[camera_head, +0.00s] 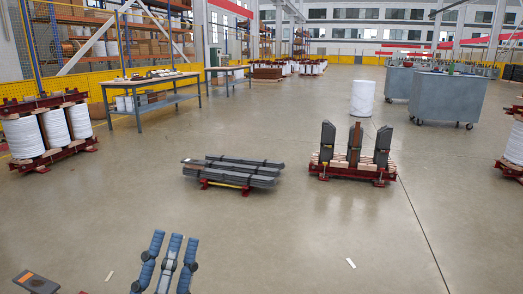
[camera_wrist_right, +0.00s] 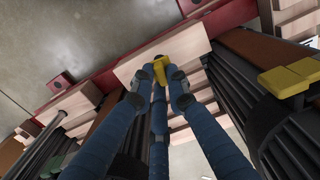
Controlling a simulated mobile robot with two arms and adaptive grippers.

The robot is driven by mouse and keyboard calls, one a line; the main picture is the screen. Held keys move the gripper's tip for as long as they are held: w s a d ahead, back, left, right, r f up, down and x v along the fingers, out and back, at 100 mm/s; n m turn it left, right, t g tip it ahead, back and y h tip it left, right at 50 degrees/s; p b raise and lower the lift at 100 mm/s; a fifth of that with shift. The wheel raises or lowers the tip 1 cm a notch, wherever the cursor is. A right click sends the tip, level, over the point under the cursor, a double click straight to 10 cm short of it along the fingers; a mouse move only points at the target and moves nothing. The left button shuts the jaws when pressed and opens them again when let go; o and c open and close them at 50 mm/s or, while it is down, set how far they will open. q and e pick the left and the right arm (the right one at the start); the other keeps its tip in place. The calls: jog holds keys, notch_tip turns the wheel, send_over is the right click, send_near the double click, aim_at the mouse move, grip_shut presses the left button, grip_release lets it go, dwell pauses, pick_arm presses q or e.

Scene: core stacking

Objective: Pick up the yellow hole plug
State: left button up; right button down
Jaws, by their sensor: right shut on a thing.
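In the right wrist view, a yellow hole plug (camera_wrist_right: 186,72) sits between the fingertips of my right gripper (camera_wrist_right: 162,82). The blue fingers are closed around it, in front of a pale wooden block. A second yellow piece (camera_wrist_right: 290,78) rests on dark stacked core parts at the right of that view. In the head view, my left gripper (camera_head: 172,240) is at the bottom, with its blue fingers apart and nothing seen between them. My right gripper is not visible in the head view.
In the right wrist view, dark laminated stacks (camera_wrist_right: 232,95) and a red beam (camera_wrist_right: 110,72) stand close around the fingers. In the head view, a stack of grey bars (camera_head: 235,170) and a red-based core (camera_head: 350,172) stand on open floor, with a workbench (camera_head: 160,95) behind.

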jog(key=shift+r+p, duration=0.4)
jog(key=shift+p, duration=0.1)
jog(key=shift+r, duration=0.15)
jog(key=shift+r+p, duration=0.15)
jog(key=shift+p, duration=0.2)
pick_arm(q)
jog(key=shift+w+f+g+y, duration=1.1)
jog(key=shift+w+f+g, duration=2.2)
jog(key=shift+f, duration=2.75)
pick_arm(e)
jog(key=shift+r+p, duration=0.35)
jog(key=shift+p, duration=0.1)
jog(key=shift+r+p, duration=0.2)
jog(key=shift+p, duration=0.1)
jog(key=shift+r+p, duration=0.3)
jog(key=shift+p, duration=0.05)
jog(key=shift+r+p, duration=0.2)
jog(key=shift+p, duration=0.1)
pick_arm(q)
notch_tip(320, 180, down, 12)
jog(key=s+a+g+y, duration=0.1)
jog(key=s+g+y, duration=0.1)
jog(key=g, duration=0.4)
jog(key=shift+s+a+f, duration=0.2)
jog(key=shift+s+a, duration=0.1)
jog(key=shift+a, duration=0.1)
pick_arm(e)
jog(key=shift+r, duration=0.1)
